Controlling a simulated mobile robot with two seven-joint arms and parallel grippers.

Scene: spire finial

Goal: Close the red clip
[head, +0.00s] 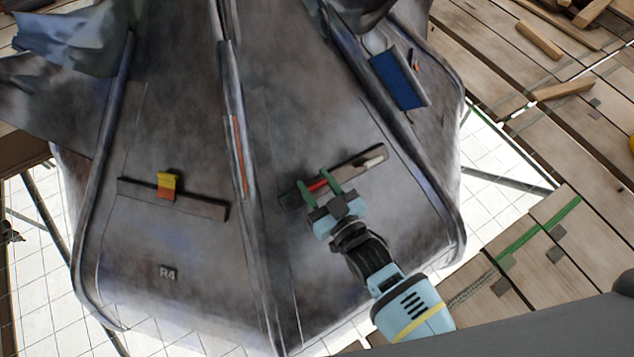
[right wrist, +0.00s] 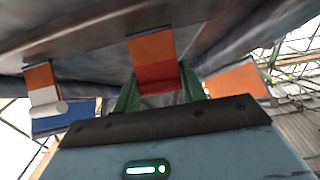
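The red clip (head: 318,185) sits on a dark strip (head: 290,199) on the right-hand face of the grey spire. In the right wrist view the red clip (right wrist: 158,80) shows a red lower part and an orange flap standing up from it. My right gripper (head: 318,187) is at the clip, with its green fingers apart, one on each side of it. In the right wrist view the fingers (right wrist: 160,92) flank the red part closely; I cannot tell whether they touch it. My left gripper is not in view.
A white clip (head: 373,162) sits farther right on the same strip. A yellow and orange clip (head: 166,187) is on the left face, above the R4 mark. A blue panel (head: 398,80) is at upper right. Wooden planks (head: 560,130) with loose blocks lie at right.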

